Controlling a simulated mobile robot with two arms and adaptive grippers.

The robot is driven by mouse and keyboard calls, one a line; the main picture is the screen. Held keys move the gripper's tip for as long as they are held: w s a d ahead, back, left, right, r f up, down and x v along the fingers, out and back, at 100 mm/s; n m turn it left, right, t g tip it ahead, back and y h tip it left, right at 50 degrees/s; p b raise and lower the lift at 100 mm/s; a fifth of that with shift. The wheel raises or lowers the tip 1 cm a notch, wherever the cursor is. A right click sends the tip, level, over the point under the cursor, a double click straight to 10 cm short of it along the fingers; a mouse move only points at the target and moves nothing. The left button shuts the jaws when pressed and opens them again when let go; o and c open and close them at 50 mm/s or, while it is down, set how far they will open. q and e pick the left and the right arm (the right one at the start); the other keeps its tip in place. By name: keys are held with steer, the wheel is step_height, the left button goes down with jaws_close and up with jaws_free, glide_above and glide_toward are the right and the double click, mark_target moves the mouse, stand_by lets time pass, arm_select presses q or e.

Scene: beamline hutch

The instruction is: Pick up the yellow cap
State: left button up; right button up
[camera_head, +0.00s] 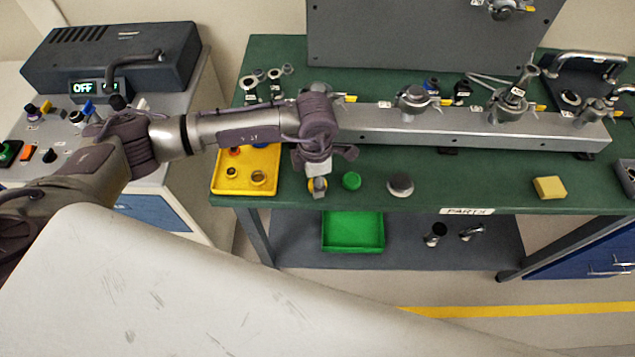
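A small yellow cap (311,185) shows near the front edge of the green table, partly hidden by my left gripper. My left gripper (317,180) points down from above, with its fingers right at the cap. Its fingers are small and overlap the cap in the picture, so I cannot tell whether they are open around it or shut on it. My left arm comes in from the left across the white console and the yellow tray. My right gripper is not in view.
A yellow tray (221,184) with small parts is to the left. A metal rail (465,127) runs behind. A yellow block (549,187) lies farther right.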

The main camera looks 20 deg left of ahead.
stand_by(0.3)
arm_select(q)
steer(key=shift+r+b, duration=0.35)
steer(key=shift+r, duration=0.15)
step_height(320, 180, up, 2)
steer(key=shift+w+r+b, duration=0.1)
steer(key=shift+r+b, duration=0.1)
steer(key=shift+b, duration=0.5)
steer(key=d+r+b, duration=0.1)
steer(key=d+r, duration=0.1)
steer(key=d, duration=0.2)
steer(key=d+r+b, duration=0.2)
steer(key=d+r, duration=0.1)
steer(key=w+d+r+b, duration=0.1)
steer(key=d+r, duration=0.1)
steer(key=d, duration=0.2)
steer(key=shift+d+r, duration=0.3)
steer(key=shift+r, duration=0.05)
